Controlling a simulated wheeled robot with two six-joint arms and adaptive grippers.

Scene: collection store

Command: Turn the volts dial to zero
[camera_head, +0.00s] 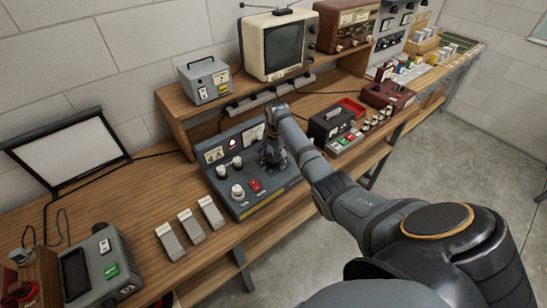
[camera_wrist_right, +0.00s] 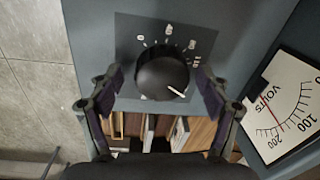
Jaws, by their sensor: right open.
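The dial is a round black knob (camera_wrist_right: 163,76) with a white pointer line, which points to the lower right in the wrist view. Small white marks surround it on a dark plate (camera_wrist_right: 130,28). A white volts meter (camera_wrist_right: 285,105) with a red needle is at the right of that view. My right gripper (camera_wrist_right: 159,80) is open, with one finger on each side of the knob; I cannot tell whether they touch it. In the head view my right gripper (camera_head: 271,158) is over the grey control panel (camera_head: 262,209) and hides the dial. My left gripper is out of view.
The panel also carries white knobs (camera_head: 238,192), a red switch (camera_head: 256,186) and a lit lamp (camera_head: 233,143). A shelf with a grey meter box (camera_head: 205,80) and an old television (camera_head: 277,45) stands behind. A black box (camera_head: 330,122) is close to the arm's right.

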